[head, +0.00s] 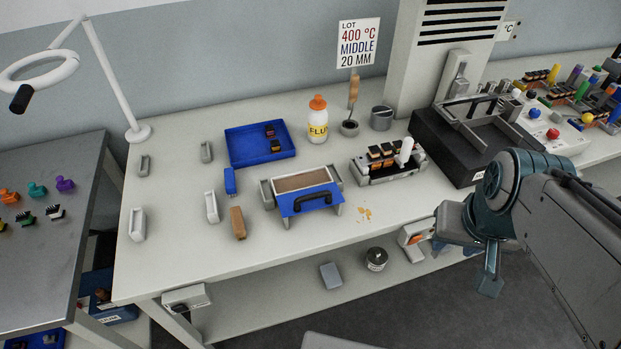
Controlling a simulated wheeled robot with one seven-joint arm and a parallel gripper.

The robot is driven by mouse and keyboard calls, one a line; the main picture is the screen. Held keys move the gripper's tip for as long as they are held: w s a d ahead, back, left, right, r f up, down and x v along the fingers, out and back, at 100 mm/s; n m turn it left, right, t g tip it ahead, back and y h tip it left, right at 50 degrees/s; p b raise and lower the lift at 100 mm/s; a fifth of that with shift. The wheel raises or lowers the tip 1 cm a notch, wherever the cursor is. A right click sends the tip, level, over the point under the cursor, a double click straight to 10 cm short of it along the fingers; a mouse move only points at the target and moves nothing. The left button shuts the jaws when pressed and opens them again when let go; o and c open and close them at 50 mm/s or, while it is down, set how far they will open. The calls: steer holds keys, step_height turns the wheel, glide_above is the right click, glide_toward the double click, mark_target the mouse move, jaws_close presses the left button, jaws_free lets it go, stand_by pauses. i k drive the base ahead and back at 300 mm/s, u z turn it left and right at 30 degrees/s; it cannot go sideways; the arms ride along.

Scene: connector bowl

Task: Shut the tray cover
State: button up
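A small grey tray (266,194) with a brown inside stands at the front middle of the white bench. A blue panel with a black arched handle (313,197) is at its front side, tilted down toward the bench's front edge. The panel looks like the cover, and the brown inside shows uncovered. My gripper (464,262) is at the right, in front of the bench edge and well apart from the tray. Its two teal fingers stand apart with nothing visible between them.
A bottle (318,119) and a blue tray (233,146) stand behind. A grey rack with dark blocks (388,160) is close to the tray's right. A brown block (238,223) and pale holders (211,207) are to its left. Orange crumbs (365,214) lie right of it.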

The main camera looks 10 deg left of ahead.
mark_target(295, 203)
steer(key=u, duration=1)
steer(key=i, duration=0.45)
steer(key=z, duration=0.8)
steer(key=k, duration=1.5)
steer(key=u, duration=0.7)
steer(key=i, duration=0.45)
steer(key=z, duration=0.05)
